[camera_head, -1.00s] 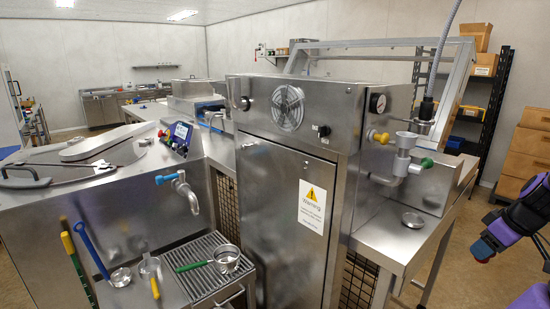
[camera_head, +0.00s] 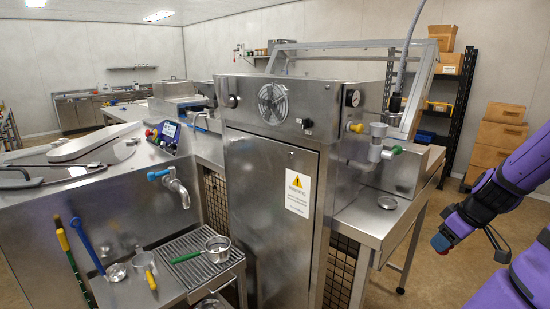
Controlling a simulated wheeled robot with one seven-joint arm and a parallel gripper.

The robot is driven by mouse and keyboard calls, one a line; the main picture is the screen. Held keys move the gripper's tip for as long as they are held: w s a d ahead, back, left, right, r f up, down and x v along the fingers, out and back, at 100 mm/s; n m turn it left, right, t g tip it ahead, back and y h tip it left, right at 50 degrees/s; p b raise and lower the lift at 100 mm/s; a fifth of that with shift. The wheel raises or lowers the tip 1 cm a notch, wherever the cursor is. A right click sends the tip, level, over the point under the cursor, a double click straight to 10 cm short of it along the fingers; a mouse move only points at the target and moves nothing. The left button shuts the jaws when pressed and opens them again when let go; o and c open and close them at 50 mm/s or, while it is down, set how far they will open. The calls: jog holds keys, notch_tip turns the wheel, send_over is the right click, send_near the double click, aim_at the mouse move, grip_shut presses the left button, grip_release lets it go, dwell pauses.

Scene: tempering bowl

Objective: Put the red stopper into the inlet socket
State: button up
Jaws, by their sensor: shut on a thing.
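My gripper (camera_head: 440,243) is at the right of the head view, pointing down and left, in front of and to the right of the steel bench. It is shut on a small red stopper (camera_head: 443,252); only a little of the red shows at the tip. A grey pipe fitting with a cup-like upper opening (camera_head: 378,129), which looks like the inlet socket, stands at the right side of the steel cabinet. It has a yellow knob (camera_head: 356,127) on its left and a green end (camera_head: 397,149) on its right. The gripper is well apart from the fitting, lower and to the right.
The steel cabinet (camera_head: 262,190) with a warning sign stands in the middle. A small round metal dish (camera_head: 387,203) lies on the bench below the fitting. A hose (camera_head: 409,50) hangs behind. Cardboard boxes (camera_head: 495,140) stand at the back right. Floor is clear right of the bench.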

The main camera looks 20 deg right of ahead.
jog(key=w+a+f, duration=0.6)
jog(key=w+a, duration=0.4)
jog(key=w+a+f+m, duration=0.1)
jog(key=w+a+f, duration=0.5)
jog(key=w+a, duration=0.4)
jog(key=w+a+f, duration=0.6)
jog(key=w+a, duration=0.3)
jog(key=a, duration=0.2)
jog(key=shift+w+h, duration=0.3)
jog(key=shift+w, duration=0.1)
jog(key=shift+a, duration=0.15)
jog(key=shift+s+d, duration=0.1)
jog(key=shift+d, duration=0.1)
dwell(0.7)
